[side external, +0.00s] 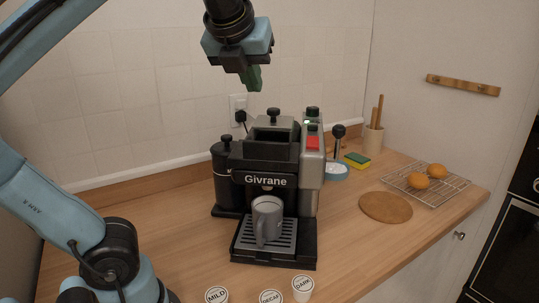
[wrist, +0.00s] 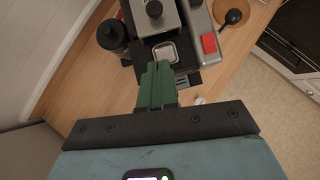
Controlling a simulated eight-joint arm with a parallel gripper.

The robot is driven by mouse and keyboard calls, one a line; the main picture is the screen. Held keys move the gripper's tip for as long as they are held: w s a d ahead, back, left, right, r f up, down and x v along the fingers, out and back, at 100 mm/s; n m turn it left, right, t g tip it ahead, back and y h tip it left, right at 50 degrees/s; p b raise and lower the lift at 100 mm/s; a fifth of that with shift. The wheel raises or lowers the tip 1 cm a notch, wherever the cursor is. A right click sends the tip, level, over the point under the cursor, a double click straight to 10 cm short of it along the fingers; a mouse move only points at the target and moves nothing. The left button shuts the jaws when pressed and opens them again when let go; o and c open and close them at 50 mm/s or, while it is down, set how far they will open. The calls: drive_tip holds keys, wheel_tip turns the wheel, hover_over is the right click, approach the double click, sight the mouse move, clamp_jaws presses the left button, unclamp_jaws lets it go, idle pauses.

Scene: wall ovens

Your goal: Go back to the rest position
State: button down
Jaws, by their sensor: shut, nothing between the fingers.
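My gripper (side external: 253,79) is raised above and a little left of the coffee machine (side external: 262,152), pointing down. Its green fingers are together with nothing between them. In the wrist view my gripper (wrist: 156,68) is shut, and the coffee machine (wrist: 190,14) is below and beyond its fingertips. A grey mug (side external: 266,219) stands on the machine's drip tray. The fingers touch nothing in either view.
Pods labelled MILD (side external: 217,295), DECAF (side external: 270,297) and DARK (side external: 302,287) stand at the counter's front. To the right are a round board (side external: 386,207), a wire rack (side external: 450,187), a sponge (side external: 357,160) and a utensil holder (side external: 373,139). The air around my gripper is clear.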

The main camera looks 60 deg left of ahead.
drive_tip(key=w+d+f+n+t+h, duration=0.1)
drive_tip(key=d+f+n+h, duration=0.25)
drive_tip(key=f+n, duration=0.65)
drive_tip(key=w+d+f+n+h, duration=0.25)
drive_tip(key=d+f+n, duration=0.25)
drive_tip(key=f+n, duration=0.65)
drive_tip(key=n, duration=0.1)
drive_tip(key=s+a+f+n, duration=0.1)
drive_tip(key=f+n, duration=0.1)
drive_tip(key=s+a+f+n, duration=0.1)
drive_tip(key=n, duration=0.1)
drive_tip(key=shift+s+f+n+y, duration=0.1)
drive_tip(key=shift+f+n+y, duration=0.2)
drive_tip(key=shift+y, duration=0.1)
